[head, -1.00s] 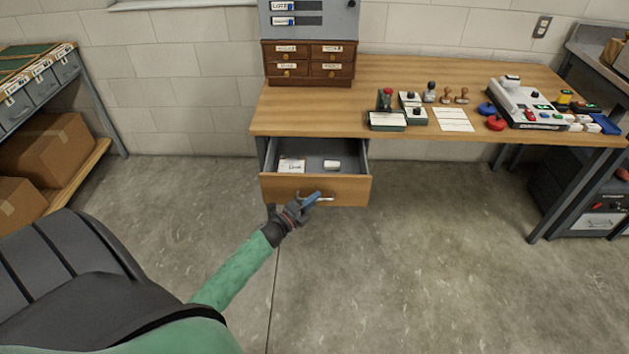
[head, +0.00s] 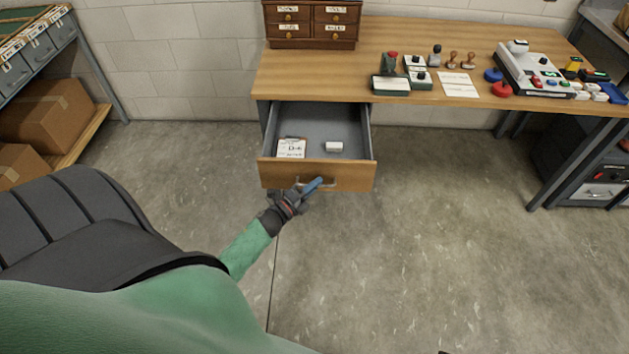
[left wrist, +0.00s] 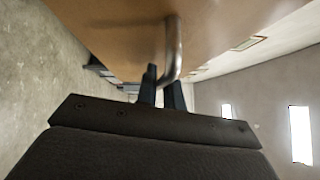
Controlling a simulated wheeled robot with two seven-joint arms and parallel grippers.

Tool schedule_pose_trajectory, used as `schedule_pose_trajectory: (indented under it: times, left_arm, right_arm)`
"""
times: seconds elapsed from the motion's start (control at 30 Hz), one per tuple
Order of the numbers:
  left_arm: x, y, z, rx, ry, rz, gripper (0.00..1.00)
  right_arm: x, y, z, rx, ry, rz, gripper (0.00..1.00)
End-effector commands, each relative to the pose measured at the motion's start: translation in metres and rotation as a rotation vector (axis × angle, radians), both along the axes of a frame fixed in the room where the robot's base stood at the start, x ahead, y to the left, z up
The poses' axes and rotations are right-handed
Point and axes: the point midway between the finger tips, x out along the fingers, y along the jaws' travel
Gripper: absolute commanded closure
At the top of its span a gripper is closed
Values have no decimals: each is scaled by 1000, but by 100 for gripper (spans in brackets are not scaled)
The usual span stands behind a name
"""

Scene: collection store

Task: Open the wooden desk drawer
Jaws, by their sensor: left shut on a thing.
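The wooden desk drawer (head: 350,178) is pulled out from under the left end of the desk (head: 330,80), and its grey inside shows. A paper card (head: 291,148) and a small white block (head: 333,147) lie in it. My left gripper (head: 313,187) is at the drawer front, shut on the metal drawer handle. In the left wrist view the handle (left wrist: 174,45) runs down between the two dark fingers (left wrist: 160,85), against the wooden front. My right gripper is in neither view.
On the desk stand a small wooden drawer cabinet (head: 312,24), several stamps, papers (head: 458,84) and a white device with buttons (head: 530,72). A shelf with cardboard boxes (head: 45,118) stands at the left. The floor before the drawer is clear.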

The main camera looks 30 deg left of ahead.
Motion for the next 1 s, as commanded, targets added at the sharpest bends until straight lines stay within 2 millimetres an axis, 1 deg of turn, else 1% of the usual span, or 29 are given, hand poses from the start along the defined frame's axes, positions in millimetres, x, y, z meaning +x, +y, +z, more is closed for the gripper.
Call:
schedule_pose_trajectory:
  times: [0.03,0.07,0.1,0.37,0.47,0.57,0.8,0.9,1.0]
  left_arm:
    - [0,0,-1,0,1,0,89]
    - [0,0,-1,0,1,0,83]
    - [0,0,-1,0,1,0,82]
    - [-1,0,-1,0,1,0,82]
    - [-6,1,-2,0,1,0,82]
    - [-16,4,-5,-1,2,0,82]
    - [-50,13,-10,0,3,1,82]
    - [-62,15,-11,-1,2,0,82]
    - [-69,17,-12,-1,2,0,82]
  right_arm:
    - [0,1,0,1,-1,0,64]
    - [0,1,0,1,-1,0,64]
    - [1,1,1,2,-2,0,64]
    - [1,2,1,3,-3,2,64]
    - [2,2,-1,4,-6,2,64]
    - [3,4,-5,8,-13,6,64]
    - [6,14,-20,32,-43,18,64]
    - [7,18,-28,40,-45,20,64]
    - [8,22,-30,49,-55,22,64]
